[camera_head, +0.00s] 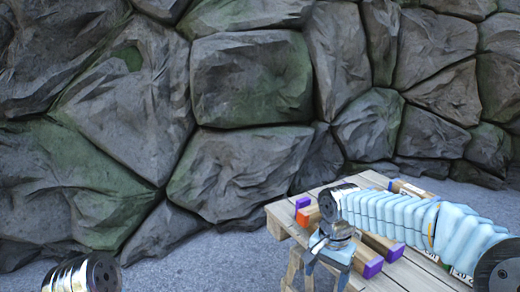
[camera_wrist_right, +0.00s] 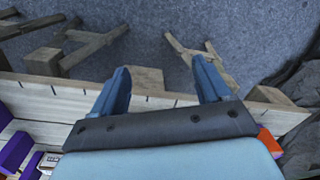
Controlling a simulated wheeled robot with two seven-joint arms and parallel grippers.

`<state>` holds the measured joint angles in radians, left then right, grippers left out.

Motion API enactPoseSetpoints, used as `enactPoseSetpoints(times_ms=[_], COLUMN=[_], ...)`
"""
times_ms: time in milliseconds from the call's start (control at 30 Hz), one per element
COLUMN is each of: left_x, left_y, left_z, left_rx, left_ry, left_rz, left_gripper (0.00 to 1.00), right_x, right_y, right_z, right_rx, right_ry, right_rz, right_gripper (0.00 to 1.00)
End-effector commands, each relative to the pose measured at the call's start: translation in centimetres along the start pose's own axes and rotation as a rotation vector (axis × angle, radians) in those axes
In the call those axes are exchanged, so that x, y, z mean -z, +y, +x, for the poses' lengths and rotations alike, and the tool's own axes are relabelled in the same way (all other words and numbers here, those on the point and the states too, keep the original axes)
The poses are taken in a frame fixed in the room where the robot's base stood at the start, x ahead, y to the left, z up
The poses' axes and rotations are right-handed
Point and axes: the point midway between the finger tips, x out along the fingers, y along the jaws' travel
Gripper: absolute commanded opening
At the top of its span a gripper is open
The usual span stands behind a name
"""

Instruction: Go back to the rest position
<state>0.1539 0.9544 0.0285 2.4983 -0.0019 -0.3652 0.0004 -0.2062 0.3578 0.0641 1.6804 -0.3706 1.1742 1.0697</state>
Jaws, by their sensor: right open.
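My right gripper (camera_head: 327,268) hangs at the front left edge of the wooden table (camera_head: 440,272). My right arm, in a pale blue sleeve, reaches over the tabletop from the right. In the right wrist view my right gripper (camera_wrist_right: 160,68) has its two blue fingers apart, with nothing between them. The light table edge passes behind the fingers, with the grey floor beyond. My left gripper is out of view; only a dark and metal part that looks like my left arm shows at the bottom left of the head view.
Wooden pieces with purple ends (camera_head: 373,268) and one with an orange end (camera_head: 303,219) lie on the table, partly hidden by my right arm. A rough stone wall (camera_head: 250,80) stands behind. The grey floor (camera_head: 200,262) left of the table is clear.

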Motion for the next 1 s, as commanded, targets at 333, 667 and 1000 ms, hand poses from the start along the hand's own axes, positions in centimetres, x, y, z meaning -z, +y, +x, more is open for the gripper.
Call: enactPoseSetpoints(times_ms=[333,667,1000], left_x=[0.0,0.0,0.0], left_y=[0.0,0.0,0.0], left_z=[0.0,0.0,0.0], left_rx=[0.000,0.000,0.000], left_ry=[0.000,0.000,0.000], left_rz=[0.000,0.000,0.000], left_gripper=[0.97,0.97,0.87], right_x=[-8.9,-18.8,-19.3], right_y=[1.6,9.5,10.1], right_z=[25.1,34.8,35.1], right_rx=[0.222,0.317,0.317], right_ry=[-0.192,-0.135,-0.116], right_rz=[-0.346,-0.481,-0.496], right_gripper=[0.77,0.77,0.66])
